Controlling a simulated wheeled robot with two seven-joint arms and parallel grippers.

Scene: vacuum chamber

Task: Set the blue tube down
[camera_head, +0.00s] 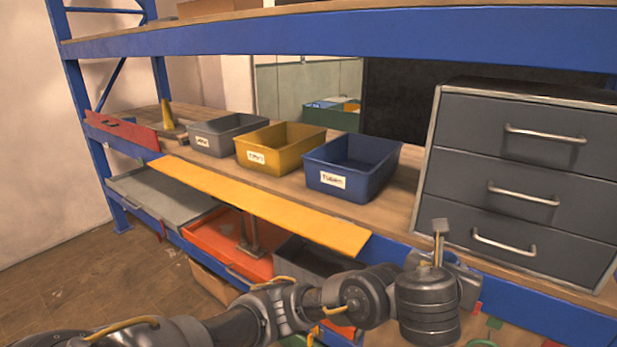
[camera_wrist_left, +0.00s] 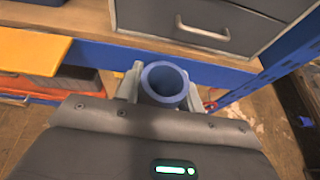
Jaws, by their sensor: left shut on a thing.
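The blue tube (camera_wrist_left: 165,84) shows in the left wrist view as a round, open end between the fingers of my left gripper (camera_wrist_left: 165,88). The gripper is shut on it. In the head view my left gripper (camera_head: 440,242) is in front of the shelf, below the drawer cabinet and right of the bins. I cannot make out the tube there; the hand seems to hide it. My right gripper is not in view.
A blue bin (camera_head: 325,183) with a label, a yellow bin (camera_head: 250,157) and a grey bin (camera_head: 205,140) stand in a row on the wooden shelf. A grey drawer cabinet (camera_head: 478,150) stands to their right. A yellow strip (camera_head: 270,207) runs along the shelf front.

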